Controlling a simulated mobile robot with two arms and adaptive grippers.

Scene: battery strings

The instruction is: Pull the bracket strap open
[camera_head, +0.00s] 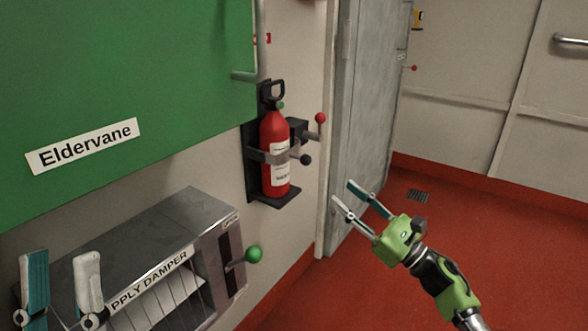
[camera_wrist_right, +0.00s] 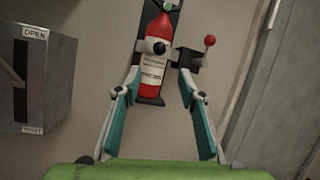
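A red fire extinguisher (camera_head: 273,135) stands upright in a black wall bracket (camera_head: 253,165). A grey bracket strap (camera_head: 272,157) runs across its front, with a black knob (camera_head: 305,160) at its right end. The strap appears closed. In the right wrist view the black knob (camera_wrist_right: 158,47) is in front of the extinguisher (camera_wrist_right: 155,30). My right gripper (camera_head: 345,192) is open and empty, to the right of and below the bracket, apart from the strap. My left gripper (camera_head: 61,256) is open and empty at the lower left, in front of the damper box.
A red-knobbed lever (camera_head: 320,119) sticks out right of the extinguisher. A grey damper box (camera_head: 165,235) with a green-knobbed lever (camera_head: 253,254) stands at the lower left. A green panel (camera_head: 120,80) labelled Eldervane hangs above. A grey door (camera_head: 365,120) stands right; the red floor (camera_head: 480,240) is mostly clear.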

